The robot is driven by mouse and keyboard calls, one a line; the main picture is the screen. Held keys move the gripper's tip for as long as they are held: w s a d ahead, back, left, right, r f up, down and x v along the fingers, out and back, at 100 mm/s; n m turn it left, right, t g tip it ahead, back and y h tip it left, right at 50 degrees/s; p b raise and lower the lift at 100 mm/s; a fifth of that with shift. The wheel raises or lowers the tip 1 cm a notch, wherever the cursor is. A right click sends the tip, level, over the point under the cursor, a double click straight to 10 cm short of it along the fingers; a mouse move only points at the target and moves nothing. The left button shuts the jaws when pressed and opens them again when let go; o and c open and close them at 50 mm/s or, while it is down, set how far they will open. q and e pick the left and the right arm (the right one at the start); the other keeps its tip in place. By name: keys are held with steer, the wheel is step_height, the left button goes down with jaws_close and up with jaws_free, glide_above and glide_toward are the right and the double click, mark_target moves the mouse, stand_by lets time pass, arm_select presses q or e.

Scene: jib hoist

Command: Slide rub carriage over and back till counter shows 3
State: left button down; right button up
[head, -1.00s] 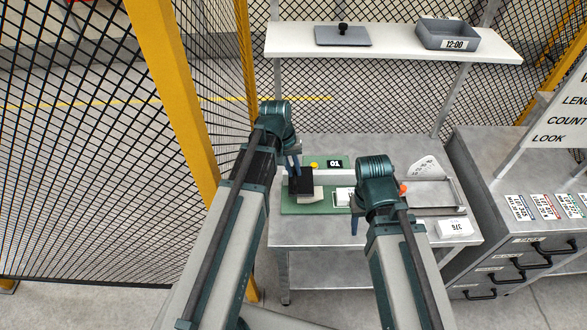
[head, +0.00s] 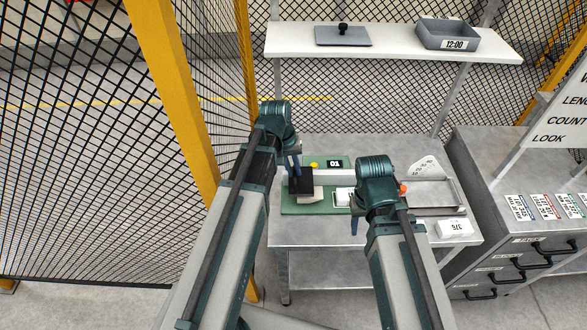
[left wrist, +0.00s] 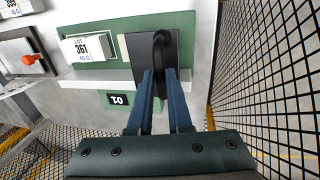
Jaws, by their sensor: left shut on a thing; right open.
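The black rub carriage (head: 302,187) is at the left part of the green base (head: 289,208). It also shows in the left wrist view (left wrist: 140,48), with a dark upright handle. My left gripper (head: 294,170) is shut on the carriage's handle; its blue fingers (left wrist: 166,75) reach it in the left wrist view. The counter (head: 335,163) behind the carriage reads 01. It appears upside down in the left wrist view (left wrist: 119,100). My right gripper (head: 355,226) hangs at the front of the table, open, with its fingers partly hidden by its own wrist.
A white lot block (left wrist: 87,48) sits on the green base beside the carriage. A metal fixture with an orange knob (head: 403,189) and another white block (head: 455,228) are to the right. A shelf (head: 390,45) stands above the back; mesh fence (head: 120,150) is at left.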

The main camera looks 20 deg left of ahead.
arm_select(q)
steer(key=w+d, duration=0.4)
steer(key=d, duration=1)
steer(key=shift+d, duration=0.4)
steer(key=shift+w, duration=0.15)
steer(key=c, duration=0.8)
jaws_free()
steer(key=shift+d, duration=0.15)
steer(key=shift+c, duration=0.2)
steer(key=shift+r, duration=0.1)
step_height(320, 180, up, 13)
steer(key=a+p, duration=0.2)
steer(key=p, duration=1.1)
steer(key=shift+s+a+r+p, duration=0.2)
steer(key=shift+s+a+p, duration=0.15)
steer(key=shift+s+a, duration=0.05)
